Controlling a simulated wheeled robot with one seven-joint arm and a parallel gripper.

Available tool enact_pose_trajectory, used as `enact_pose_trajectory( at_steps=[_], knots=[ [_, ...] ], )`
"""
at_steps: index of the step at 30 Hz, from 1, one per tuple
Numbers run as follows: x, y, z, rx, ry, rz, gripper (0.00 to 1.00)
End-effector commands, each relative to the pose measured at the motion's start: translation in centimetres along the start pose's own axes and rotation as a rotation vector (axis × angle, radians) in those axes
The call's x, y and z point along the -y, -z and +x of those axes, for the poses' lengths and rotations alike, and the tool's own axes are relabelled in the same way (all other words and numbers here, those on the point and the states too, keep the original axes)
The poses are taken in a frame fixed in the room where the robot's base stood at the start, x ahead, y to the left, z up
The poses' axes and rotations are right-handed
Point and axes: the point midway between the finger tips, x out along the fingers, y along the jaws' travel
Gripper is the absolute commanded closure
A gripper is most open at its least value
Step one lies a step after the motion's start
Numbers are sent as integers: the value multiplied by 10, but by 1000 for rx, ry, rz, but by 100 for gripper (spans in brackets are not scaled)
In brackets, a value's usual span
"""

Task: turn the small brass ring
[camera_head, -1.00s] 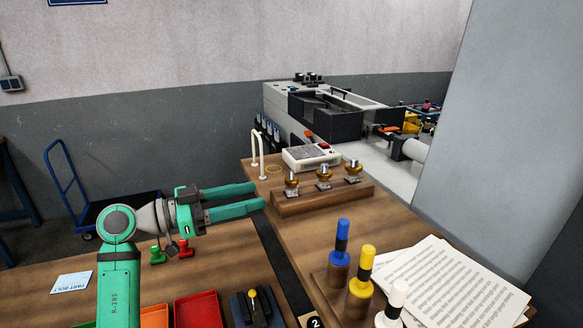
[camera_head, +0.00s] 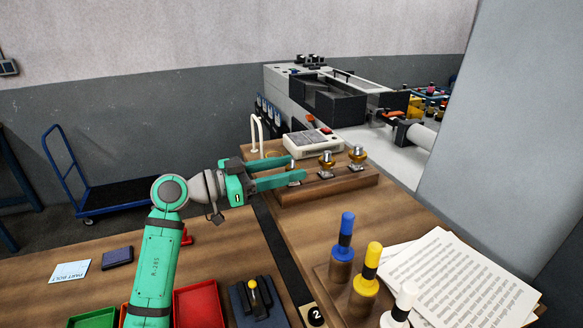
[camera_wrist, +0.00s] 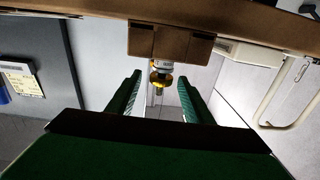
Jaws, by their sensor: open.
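A wooden stand (camera_head: 335,190) on the far bench carries three silver-topped fittings with brass rings. The middle fitting (camera_head: 326,161) and the right fitting (camera_head: 357,155) show clearly. The left one is mostly hidden behind my gripper (camera_head: 299,169). In the wrist view, a brass ring (camera_wrist: 161,80) on a fitting shows between the fingertips of my gripper (camera_wrist: 160,85), below the brown stand (camera_wrist: 190,46) in the picture. My gripper is open, with a gap on both sides of this ring and no contact visible. I cannot tell which ring is the smallest.
A white handle (camera_head: 256,132) and a grey-white box (camera_head: 312,143) stand behind the wooden stand. Blue (camera_head: 345,230), yellow (camera_head: 371,262) and white (camera_head: 405,300) tools stand nearer, beside paper sheets (camera_head: 460,275). A grey panel (camera_head: 500,110) rises at right.

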Motion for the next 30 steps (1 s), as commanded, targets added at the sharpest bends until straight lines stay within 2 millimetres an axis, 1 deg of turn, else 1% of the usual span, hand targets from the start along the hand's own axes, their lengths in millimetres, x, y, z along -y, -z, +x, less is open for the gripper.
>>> enact_pose_trajectory(
  at_steps=[3,6,15,20,21,30],
  knots=[
    [1,0,10,0,2,0,54],
    [1,0,14,1,2,0,54],
    [1,0,15,0,3,0,54],
    [1,0,15,0,3,0,92],
    [1,0,15,0,3,0,95],
    [2,0,16,0,-28,-2,95]
  ],
)
